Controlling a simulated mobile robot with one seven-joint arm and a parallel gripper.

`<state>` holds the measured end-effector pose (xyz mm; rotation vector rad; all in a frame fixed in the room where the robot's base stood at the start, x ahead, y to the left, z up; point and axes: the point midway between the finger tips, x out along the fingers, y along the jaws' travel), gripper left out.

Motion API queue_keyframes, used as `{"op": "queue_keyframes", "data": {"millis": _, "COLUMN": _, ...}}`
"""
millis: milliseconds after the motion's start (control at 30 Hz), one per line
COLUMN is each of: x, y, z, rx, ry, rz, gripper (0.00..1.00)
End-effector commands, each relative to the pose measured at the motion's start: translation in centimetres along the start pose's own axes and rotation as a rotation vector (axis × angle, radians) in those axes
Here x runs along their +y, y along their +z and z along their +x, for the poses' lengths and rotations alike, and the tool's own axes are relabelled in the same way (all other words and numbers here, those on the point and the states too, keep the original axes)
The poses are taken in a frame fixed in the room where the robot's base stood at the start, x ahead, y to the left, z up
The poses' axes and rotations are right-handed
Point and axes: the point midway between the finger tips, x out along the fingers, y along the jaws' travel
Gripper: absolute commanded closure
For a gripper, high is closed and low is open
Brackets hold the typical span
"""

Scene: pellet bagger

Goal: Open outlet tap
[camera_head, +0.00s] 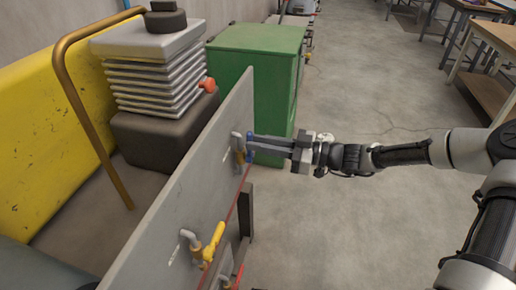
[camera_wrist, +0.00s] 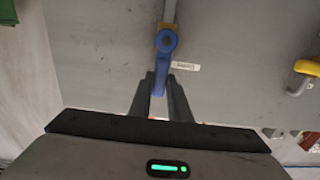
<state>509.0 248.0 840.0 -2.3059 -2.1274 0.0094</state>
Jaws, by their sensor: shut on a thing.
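A tap with a blue handle (camera_head: 250,136) sits on a grey pipe on the upright grey panel (camera_head: 190,190). In the wrist view the blue handle (camera_wrist: 166,42) hangs from its round hub toward me, its lower end between my fingers. My gripper (camera_head: 254,145) reaches in from the right and is shut on this handle; the fingers (camera_wrist: 159,88) hide part of its end. A small white label (camera_wrist: 186,67) is beside the tap; its text is too small to read. I cannot tell from any lettering which tap is the outlet.
A yellow-handled tap (camera_head: 213,243) is nearer on the same panel, also at the right of the wrist view (camera_wrist: 307,67). A red handle (camera_head: 238,277) shows below it. A green cabinet (camera_head: 252,85) stands behind the panel. The floor right of the panel is clear.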

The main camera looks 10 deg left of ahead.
Motion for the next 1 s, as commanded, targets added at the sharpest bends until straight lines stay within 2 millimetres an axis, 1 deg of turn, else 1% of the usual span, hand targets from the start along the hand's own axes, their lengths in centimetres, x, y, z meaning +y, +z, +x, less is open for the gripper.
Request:
{"op": "queue_keyframes", "data": {"millis": 200, "x": 0.32, "y": -0.08, "z": -0.05, "rx": 0.002, "ry": -0.001, "rz": -0.025, "gripper": 1.0}}
{"op": "queue_keyframes", "data": {"millis": 533, "x": 0.31, "y": -0.08, "z": -0.05, "rx": 0.002, "ry": -0.002, "rz": -0.026, "gripper": 1.0}}
{"op": "queue_keyframes", "data": {"millis": 567, "x": 0.31, "y": -0.09, "z": -0.05, "rx": 0.002, "ry": -0.002, "rz": -0.026, "gripper": 0.78}}
{"op": "queue_keyframes", "data": {"millis": 633, "x": 0.3, "y": -0.08, "z": -0.04, "rx": 0.002, "ry": -0.002, "rz": -0.025, "gripper": 0.66}}
{"op": "queue_keyframes", "data": {"millis": 667, "x": 0.3, "y": -0.07, "z": -0.03, "rx": 0.002, "ry": -0.002, "rz": -0.025, "gripper": 0.64}}
{"op": "queue_keyframes", "data": {"millis": 900, "x": 0.28, "y": -0.03, "z": -0.01, "rx": 0.001, "ry": -0.002, "rz": -0.023, "gripper": 0.64}}
{"op": "queue_keyframes", "data": {"millis": 1000, "x": 0.31, "y": -0.06, "z": -0.32, "rx": 0.001, "ry": -0.001, "rz": -0.023, "gripper": 0.64}}
